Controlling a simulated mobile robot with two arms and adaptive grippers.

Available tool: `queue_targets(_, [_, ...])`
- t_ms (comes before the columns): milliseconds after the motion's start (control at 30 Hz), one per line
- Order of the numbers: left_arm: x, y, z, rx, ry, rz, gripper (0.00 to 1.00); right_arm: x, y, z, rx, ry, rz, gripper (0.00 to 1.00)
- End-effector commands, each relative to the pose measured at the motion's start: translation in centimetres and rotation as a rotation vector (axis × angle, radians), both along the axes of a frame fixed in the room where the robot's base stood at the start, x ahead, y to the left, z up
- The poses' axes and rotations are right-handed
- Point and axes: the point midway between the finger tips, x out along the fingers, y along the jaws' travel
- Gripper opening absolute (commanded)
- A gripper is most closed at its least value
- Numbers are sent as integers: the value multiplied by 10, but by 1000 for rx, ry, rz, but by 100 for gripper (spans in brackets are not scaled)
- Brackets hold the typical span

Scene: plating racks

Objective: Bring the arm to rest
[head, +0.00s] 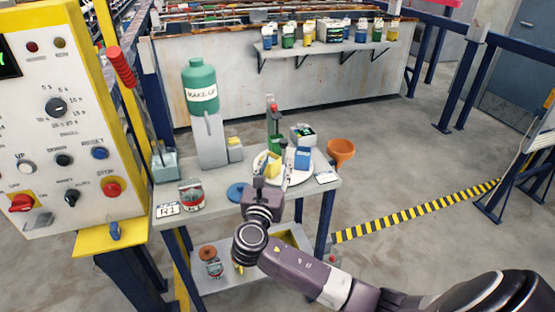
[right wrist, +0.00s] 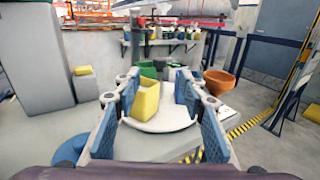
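My right gripper (head: 272,172) is over the front edge of the small grey table (head: 222,209), just in front of a round white plate (head: 297,180). In the right wrist view its two blue-padded fingers (right wrist: 159,98) stand wide apart with nothing held between them. A yellow container (right wrist: 145,98) stands on the plate beyond the fingertips, and a blue container (head: 302,158) stands to its right, partly hidden by the right finger in the wrist view. My left gripper is not in view.
A green bottle (head: 199,86) stands on a grey block (head: 210,140) at the table's back left. An orange funnel (head: 341,151) is at the right edge. A blue disc (head: 236,192) lies left of the gripper. A control panel (head: 62,120) rises at left. Floor at right is open.

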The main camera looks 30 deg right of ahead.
Motion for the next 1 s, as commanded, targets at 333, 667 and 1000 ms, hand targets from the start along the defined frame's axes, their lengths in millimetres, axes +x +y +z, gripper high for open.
queue_targets(333, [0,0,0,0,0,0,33,0,0,0,0,0,0,38])
queue_targets(667, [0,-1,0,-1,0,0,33,-20,4,-35,210,-30,-8,38])
queue_targets(1000, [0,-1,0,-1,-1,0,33,-157,53,-172,1284,-256,-379,38])
